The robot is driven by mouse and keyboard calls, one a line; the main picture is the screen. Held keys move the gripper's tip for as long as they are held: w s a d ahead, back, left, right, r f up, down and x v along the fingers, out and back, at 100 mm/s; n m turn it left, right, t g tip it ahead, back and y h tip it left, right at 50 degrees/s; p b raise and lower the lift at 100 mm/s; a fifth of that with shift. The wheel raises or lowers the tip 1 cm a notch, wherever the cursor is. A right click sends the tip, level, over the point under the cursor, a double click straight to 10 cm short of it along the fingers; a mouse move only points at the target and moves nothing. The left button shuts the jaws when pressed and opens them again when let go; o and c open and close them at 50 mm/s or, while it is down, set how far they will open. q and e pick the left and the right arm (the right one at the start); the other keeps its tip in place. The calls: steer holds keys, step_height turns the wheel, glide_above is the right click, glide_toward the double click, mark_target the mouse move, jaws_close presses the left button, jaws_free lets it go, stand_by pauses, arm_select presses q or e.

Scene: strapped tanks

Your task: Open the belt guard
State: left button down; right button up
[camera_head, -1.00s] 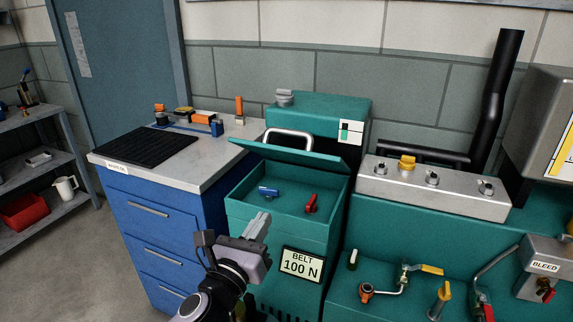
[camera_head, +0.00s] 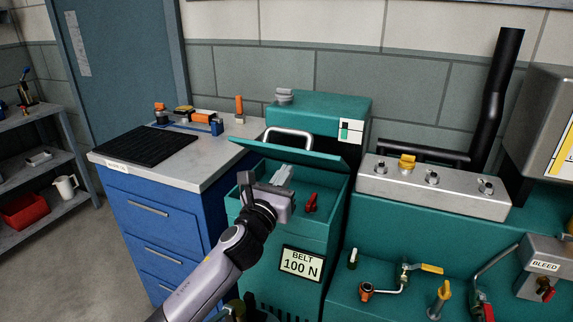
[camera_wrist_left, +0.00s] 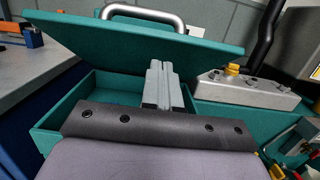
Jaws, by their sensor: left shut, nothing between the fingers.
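The belt guard is the green hinged lid (camera_head: 295,152) on the green box with the "BELT 100 N" label (camera_head: 301,263). It is tilted partly up, with a grey bar handle (camera_head: 289,137) on it. My left gripper (camera_head: 282,174) is shut and empty, over the open front of the box and below the raised lid. In the left wrist view the closed fingers (camera_wrist_left: 158,82) point toward the lid's underside (camera_wrist_left: 130,42); contact cannot be told. A red lever (camera_head: 311,203) shows inside the box. The blue lever is hidden behind my gripper. My right gripper is not in view.
A blue drawer cabinet (camera_head: 165,235) with a black mat and small parts stands at left. The green machine with a metal manifold (camera_head: 433,187), valves and a black pipe (camera_head: 494,95) is at right. Clear space lies above the lid's front edge.

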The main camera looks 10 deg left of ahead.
arm_select(q)
steer(key=shift+w+d+r, duration=0.1)
steer(key=shift+w+r, duration=0.55)
steer(key=shift+r, duration=0.35)
steer(key=shift+r, duration=0.1)
